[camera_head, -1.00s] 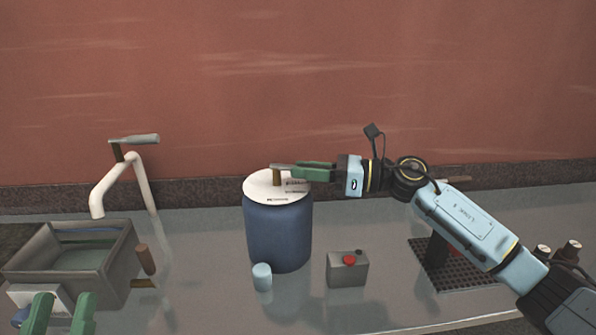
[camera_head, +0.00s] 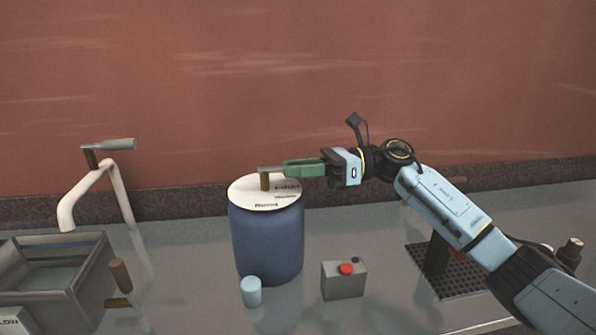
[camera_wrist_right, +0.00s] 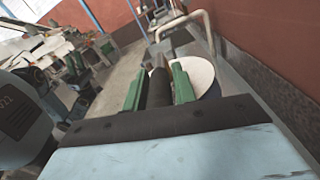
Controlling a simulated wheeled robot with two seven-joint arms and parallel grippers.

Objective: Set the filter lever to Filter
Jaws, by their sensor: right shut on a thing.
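The filter lever (camera_head: 268,169) is a grey handle on a brass post. It stands on the white labelled disc (camera_head: 245,195) on top of a blue drum (camera_head: 268,240). The handle points right, a little behind the upper right label; the label words are too small to read. My right gripper (camera_head: 290,169) reaches in from the right and its green fingers are shut on the handle. In the right wrist view, the dark handle (camera_wrist_right: 159,88) lies between the two fingers, with the white disc beyond. My left gripper is out of view.
A grey box with a red button (camera_head: 344,281) and a small light-blue cylinder (camera_head: 251,291) stand in front of the drum. A sink (camera_head: 55,285) and a white tap (camera_head: 88,190) are at left. A black perforated mat (camera_head: 458,278) lies at right.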

